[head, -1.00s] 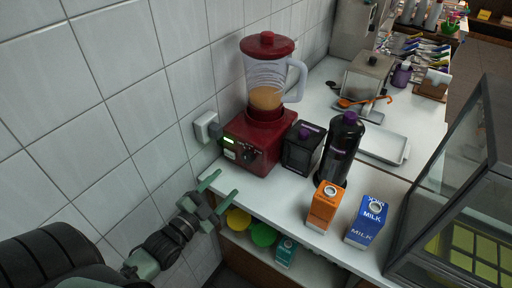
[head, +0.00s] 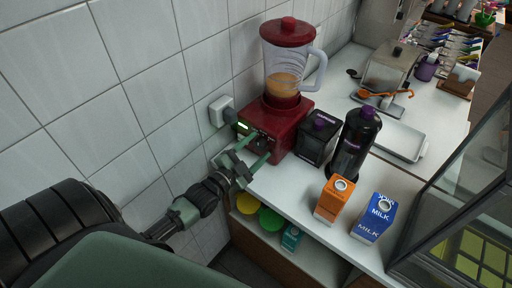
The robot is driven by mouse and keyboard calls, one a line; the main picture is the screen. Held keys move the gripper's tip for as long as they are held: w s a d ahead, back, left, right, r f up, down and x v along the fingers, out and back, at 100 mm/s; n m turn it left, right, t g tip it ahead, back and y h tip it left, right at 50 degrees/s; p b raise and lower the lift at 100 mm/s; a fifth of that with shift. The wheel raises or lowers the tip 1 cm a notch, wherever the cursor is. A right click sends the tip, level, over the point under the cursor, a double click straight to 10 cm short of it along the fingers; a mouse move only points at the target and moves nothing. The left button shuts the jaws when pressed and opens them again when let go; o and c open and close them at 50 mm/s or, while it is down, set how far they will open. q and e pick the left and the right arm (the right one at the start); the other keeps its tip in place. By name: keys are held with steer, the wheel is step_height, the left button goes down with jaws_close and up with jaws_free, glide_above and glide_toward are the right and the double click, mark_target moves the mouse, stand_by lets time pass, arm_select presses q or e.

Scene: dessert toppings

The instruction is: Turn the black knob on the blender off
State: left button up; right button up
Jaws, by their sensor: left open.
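The red blender (head: 280,122) stands on the white counter against the tiled wall, its clear jar (head: 287,75) partly filled with a tan mix under a red lid. A green light (head: 243,127) glows on its front panel. The black knob (head: 261,144) is on that front and partly hidden by my fingers. My left gripper (head: 257,149) is open, its two green fingers pointing at the blender's front with the tips close around the knob. I cannot tell whether they touch it. My right gripper is not in view.
A black container (head: 316,140), a dark bottle (head: 354,142), an orange carton (head: 333,200) and a blue milk carton (head: 373,218) stand right of the blender. A wall socket (head: 221,111) is left of it. A glass case (head: 465,185) stands at right. Yellow and green items sit on a lower shelf.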

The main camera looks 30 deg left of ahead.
arm_select(q)
jaws_close()
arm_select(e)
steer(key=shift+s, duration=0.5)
arm_select(q)
steer(key=shift+n, duration=0.3)
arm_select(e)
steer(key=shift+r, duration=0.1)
arm_select(q)
steer(key=n+p, duration=0.1)
steer(key=n, duration=0.2)
steer(key=shift+n+p, duration=0.5)
steer(key=shift+n, duration=1.6)
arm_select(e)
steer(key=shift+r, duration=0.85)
arm_select(q)
steer(key=shift+n, duration=0.3)
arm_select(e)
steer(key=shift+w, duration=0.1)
arm_select(q)
jaws_free()
